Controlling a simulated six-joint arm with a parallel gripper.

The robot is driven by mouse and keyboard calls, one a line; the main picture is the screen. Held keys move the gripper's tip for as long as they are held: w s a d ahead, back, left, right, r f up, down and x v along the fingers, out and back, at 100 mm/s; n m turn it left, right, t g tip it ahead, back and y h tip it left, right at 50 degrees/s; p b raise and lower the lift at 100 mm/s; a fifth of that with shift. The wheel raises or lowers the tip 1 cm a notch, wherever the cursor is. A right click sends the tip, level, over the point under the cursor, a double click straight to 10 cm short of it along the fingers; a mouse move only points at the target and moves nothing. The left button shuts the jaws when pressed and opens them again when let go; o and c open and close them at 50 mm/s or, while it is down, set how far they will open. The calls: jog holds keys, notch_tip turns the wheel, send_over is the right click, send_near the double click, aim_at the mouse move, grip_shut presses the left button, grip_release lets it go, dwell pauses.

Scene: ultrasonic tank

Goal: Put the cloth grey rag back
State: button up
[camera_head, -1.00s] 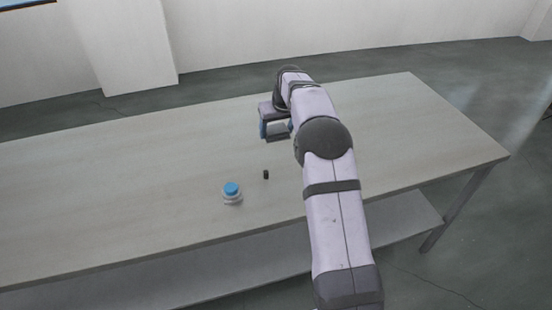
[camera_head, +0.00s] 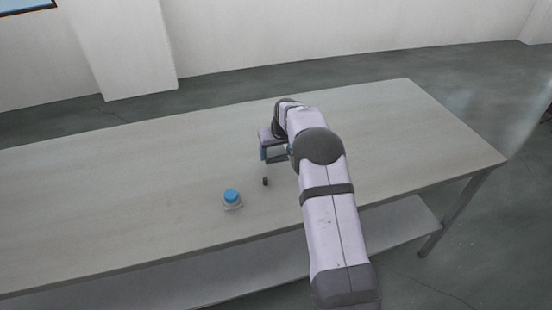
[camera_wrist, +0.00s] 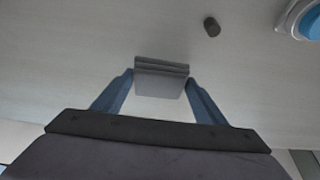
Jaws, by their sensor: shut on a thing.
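The grey rag (camera_wrist: 161,68) is a small folded, layered grey piece in the wrist view. My gripper (camera_wrist: 159,83) is shut on it, with one blue finger at each side. In the head view my gripper (camera_head: 274,156) is over the middle of the table, with a sliver of the grey rag (camera_head: 278,159) visible between its fingers. My arm hides part of the area to the right. I cannot tell exactly how high the rag is above the table.
A small dark cylinder (camera_head: 265,181) stands on the table (camera_head: 120,200) just in front of my gripper; it also shows in the wrist view (camera_wrist: 211,27). A blue-capped clear container (camera_head: 232,199) stands to its left. The table's left side is clear.

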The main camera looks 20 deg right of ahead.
aim_at(277, 155)
jog(key=shift+f+p, duration=0.55)
jog(key=shift+f, duration=1.2)
jog(key=shift+f, duration=0.1)
jog(key=o, duration=1)
jog(key=shift+r, duration=0.2)
jog(key=b+v, duration=0.4)
jog(key=v, duration=0.8)
jog(key=shift+s, duration=0.1)
